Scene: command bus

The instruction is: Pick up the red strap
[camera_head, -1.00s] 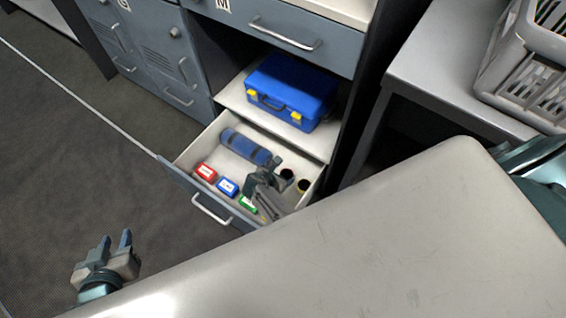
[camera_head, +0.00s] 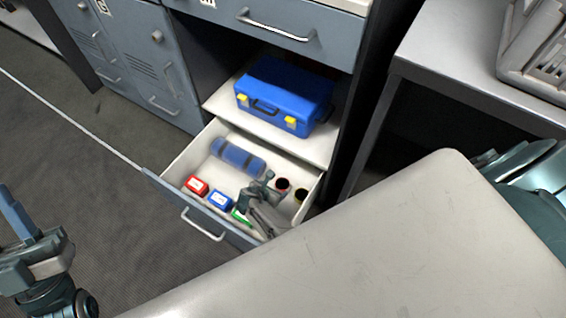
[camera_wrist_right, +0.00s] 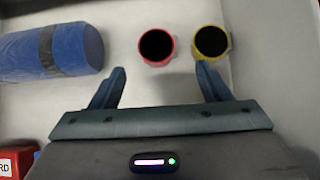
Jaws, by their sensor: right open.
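The red strap (camera_head: 277,188) looks like a small red round piece with a dark centre. It sits in the open drawer (camera_head: 187,160), beside a similar yellow piece (camera_head: 301,200). In the right wrist view the red strap (camera_wrist_right: 156,63) lies just beyond my fingertips, between their lines, with the yellow piece (camera_wrist_right: 211,55) to its right. My right gripper (camera_head: 266,181) is open and empty inside the drawer; it also shows in the right wrist view (camera_wrist_right: 161,72). My left gripper (camera_head: 17,215) is at the left edge, partly cut off, away from the drawer.
A blue roll (camera_head: 238,157) lies at the drawer's back left. Red (camera_head: 196,186), blue (camera_head: 220,201) and green (camera_head: 240,216) boxes line its front. A blue case (camera_head: 285,95) stands on the shelf behind. A grey surface (camera_head: 400,240) fills the lower right foreground.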

